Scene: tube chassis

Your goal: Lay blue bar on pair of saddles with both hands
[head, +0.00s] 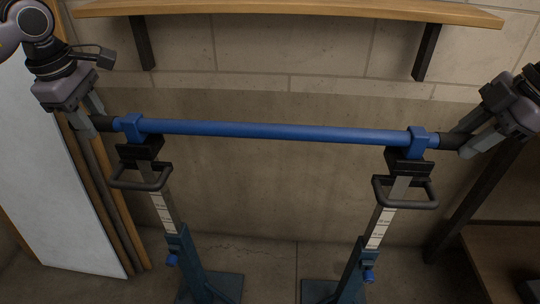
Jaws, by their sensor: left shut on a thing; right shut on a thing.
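The blue bar (270,131) runs nearly level across the head view, its right end slightly lower in the picture. It has black ends and a blue collar near each end. My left gripper (88,120) is shut on the left black end. My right gripper (469,144) is shut on the right black end. The left saddle (140,150) and right saddle (404,162) are dark heads on upright stands, under the collars. The collars overlap the saddles' tops in the picture. I cannot tell whether the bar rests in them or hangs just above.
Each stand has a looped handle, a scale strip and a blue foot plate, left (213,288) and right (322,291). A wooden shelf (290,10) is on the wall behind. A white panel (55,170) leans at left; a brown bench (505,262) is at lower right.

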